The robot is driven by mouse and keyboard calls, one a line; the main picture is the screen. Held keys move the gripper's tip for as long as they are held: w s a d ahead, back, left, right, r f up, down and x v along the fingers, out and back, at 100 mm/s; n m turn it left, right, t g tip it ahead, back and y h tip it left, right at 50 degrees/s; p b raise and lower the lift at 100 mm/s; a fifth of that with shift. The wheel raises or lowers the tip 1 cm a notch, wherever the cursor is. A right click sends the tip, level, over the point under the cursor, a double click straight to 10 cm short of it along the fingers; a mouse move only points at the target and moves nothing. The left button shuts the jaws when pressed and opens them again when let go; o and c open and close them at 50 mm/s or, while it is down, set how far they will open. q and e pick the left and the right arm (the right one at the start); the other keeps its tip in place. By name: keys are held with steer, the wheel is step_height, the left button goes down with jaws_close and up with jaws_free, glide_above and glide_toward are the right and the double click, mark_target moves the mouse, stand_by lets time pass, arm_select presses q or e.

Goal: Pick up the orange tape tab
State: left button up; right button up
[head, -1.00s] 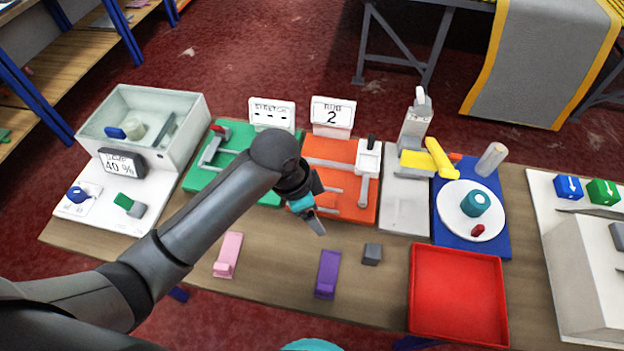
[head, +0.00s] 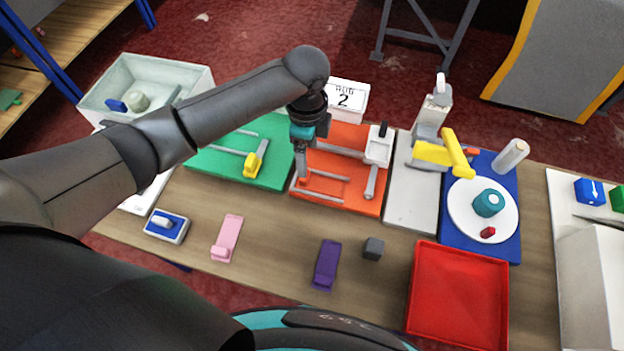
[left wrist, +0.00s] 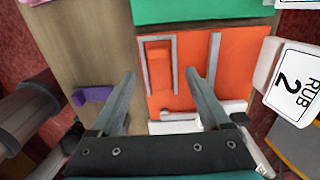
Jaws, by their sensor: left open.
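An orange piece (left wrist: 160,68) lies between two grey rails on the orange board (left wrist: 190,95) in the left wrist view. It looks like the orange tape tab, though it blends with the board. In the head view it is hard to make out. Another small orange bit (head: 472,152) shows behind the yellow handle in the head view. My left gripper (head: 301,176) is open, pointing down at the left part of the orange board. In the left wrist view its fingertips (left wrist: 160,78) appear on either side of the piece; I cannot tell how far above. My right gripper is out of view.
Grey rails, a white block (head: 378,148) and the "RUB 2" sign (head: 345,98) stand at the orange board. The green board (head: 215,165) is left of it. Pink (head: 227,238) and purple (head: 325,265) tabs and a red tray (head: 457,300) lie in front.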

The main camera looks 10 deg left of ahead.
mark_target(319, 182)
arm_select(q)
step_height(319, 182, down, 2)
steer(key=shift+f, duration=0.1)
steer(key=f, duration=0.4)
steer(key=shift+s+a+f+b, duration=0.2)
steer(key=shift+a+f+b, duration=0.15)
steer(key=shift+b, duration=0.05)
steer(key=shift+f, duration=0.4)
jaws_close()
